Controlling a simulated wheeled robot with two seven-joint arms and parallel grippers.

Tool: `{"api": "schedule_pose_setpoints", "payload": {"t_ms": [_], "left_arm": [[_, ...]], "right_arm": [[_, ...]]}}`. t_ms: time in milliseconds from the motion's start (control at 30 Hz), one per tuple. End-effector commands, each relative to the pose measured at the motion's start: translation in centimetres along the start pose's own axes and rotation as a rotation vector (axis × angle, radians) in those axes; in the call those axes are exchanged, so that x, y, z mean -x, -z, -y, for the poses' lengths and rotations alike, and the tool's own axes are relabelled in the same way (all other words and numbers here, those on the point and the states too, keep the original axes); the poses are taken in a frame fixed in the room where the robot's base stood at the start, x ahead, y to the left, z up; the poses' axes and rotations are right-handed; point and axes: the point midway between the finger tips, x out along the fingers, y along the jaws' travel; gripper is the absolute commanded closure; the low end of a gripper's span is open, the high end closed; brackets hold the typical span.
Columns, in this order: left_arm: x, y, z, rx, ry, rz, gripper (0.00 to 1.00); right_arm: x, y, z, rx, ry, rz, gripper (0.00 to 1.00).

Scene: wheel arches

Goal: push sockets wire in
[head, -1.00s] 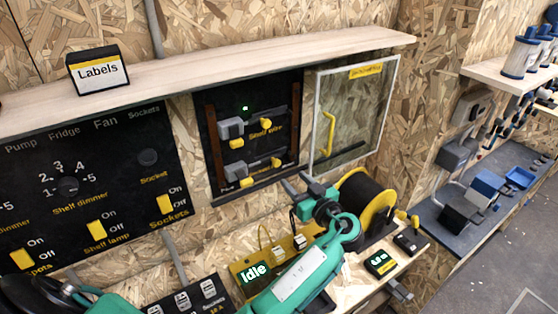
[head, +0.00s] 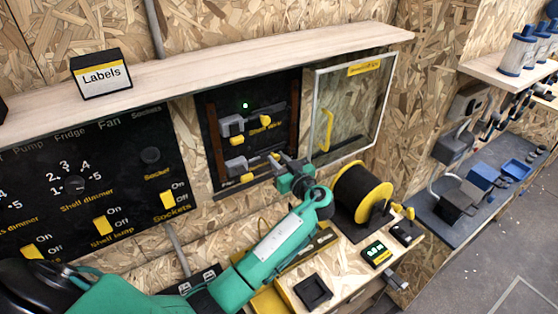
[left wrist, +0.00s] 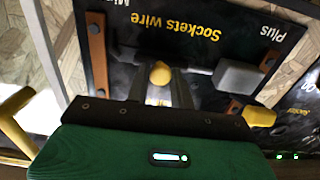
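The black wire panel (head: 208,110) sits on the wall behind the open end of my left arm. In the left wrist view it is upside down, with the label "Sockets wire" (left wrist: 172,23). A yellow knob (left wrist: 160,73) lies between the fingertips of my left gripper (left wrist: 164,88); I cannot tell whether they press on it. A grey block (left wrist: 237,75) is beside the knob on the same row, and shows in the head view (head: 237,165). In the head view my left gripper (head: 289,161) covers the knob. My right gripper is out of view.
A glass door (head: 348,105) with a yellow handle stands right of the panel. The upper row has a grey block (head: 231,126) and yellow knob (head: 265,121). Below are a black-and-yellow spool (head: 362,192) and a shelf. A wooden ledge (head: 220,68) runs above.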

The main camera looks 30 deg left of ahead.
Motion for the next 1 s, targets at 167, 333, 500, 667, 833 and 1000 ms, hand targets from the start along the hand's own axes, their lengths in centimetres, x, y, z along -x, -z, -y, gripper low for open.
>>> {"api": "schedule_pose_setpoints", "payload": {"t_ms": [167, 333, 500, 667, 833, 1000], "left_arm": [[0.0, 0.0, 0.0, 0.0, 0.0, 0.0, 1.0], [0.1, -0.3, 0.8, 0.002, -0.001, 0.002, 1.0], [0.0, -0.4, 2.8, 0.001, 0.001, 0.002, 1.0], [0.0, -0.1, 3.5, 0.0, 0.001, 0.0, 1.0], [0.0, -0.1, 3.5, -0.001, 0.002, 0.001, 1.0], [0.0, -0.1, 3.5, -0.002, 0.003, 0.001, 0.58]], "right_arm": [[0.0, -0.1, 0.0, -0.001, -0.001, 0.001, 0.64], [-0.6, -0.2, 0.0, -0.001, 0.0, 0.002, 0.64], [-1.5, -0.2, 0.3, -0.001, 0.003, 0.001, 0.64], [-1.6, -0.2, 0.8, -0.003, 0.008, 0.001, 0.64], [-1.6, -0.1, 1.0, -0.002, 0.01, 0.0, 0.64], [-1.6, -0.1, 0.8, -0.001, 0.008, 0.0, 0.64]]}}
